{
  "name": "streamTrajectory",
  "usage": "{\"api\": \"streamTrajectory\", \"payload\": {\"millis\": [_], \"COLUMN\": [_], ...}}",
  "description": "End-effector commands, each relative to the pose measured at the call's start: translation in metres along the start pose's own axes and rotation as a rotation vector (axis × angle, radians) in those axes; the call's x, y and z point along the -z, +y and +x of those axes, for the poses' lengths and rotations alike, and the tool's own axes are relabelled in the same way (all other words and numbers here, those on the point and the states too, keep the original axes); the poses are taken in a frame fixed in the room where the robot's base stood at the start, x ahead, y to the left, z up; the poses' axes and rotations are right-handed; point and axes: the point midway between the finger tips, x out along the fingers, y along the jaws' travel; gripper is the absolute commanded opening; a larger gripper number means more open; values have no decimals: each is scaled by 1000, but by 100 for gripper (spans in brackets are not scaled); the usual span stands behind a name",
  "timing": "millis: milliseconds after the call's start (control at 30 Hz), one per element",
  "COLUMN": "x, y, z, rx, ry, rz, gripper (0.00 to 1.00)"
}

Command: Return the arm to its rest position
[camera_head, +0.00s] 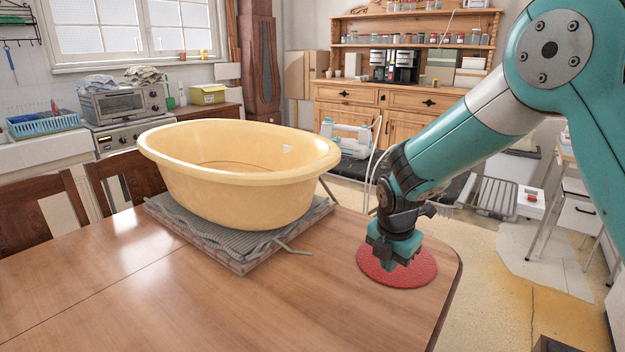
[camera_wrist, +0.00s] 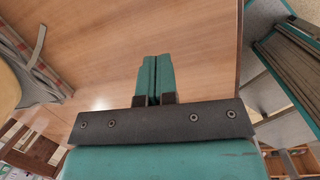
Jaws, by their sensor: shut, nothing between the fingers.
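My teal arm reaches in from the right side of the head view and bends down over the table's right end. My gripper (camera_head: 391,263) points down in front of the round red mat (camera_head: 418,272) in the picture, hiding part of it. Whether it touches the mat I cannot tell. In the wrist view the two teal fingers (camera_wrist: 153,60) are pressed together with nothing between them. The wooden table (camera_wrist: 100,40) fills much of that view, and the red mat does not show there.
A yellow tub (camera_head: 240,190) stands on a folded grey cloth (camera_head: 222,248) left of my gripper. Two wooden chairs (camera_head: 125,178) stand at the table's far left. The table's front left (camera_head: 90,300) is bare. A wooden dresser (camera_head: 400,97) with jars stands at the back.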

Motion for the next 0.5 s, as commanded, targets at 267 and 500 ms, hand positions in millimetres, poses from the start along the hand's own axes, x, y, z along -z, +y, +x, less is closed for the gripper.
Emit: {"api": "streamTrajectory", "payload": {"millis": [267,500], "x": [71,142], "y": [-56,-127], "z": [-131,-207], "rx": [-22,112], "ry": [224,395], "rz": [724,1300], "gripper": [0,0]}}
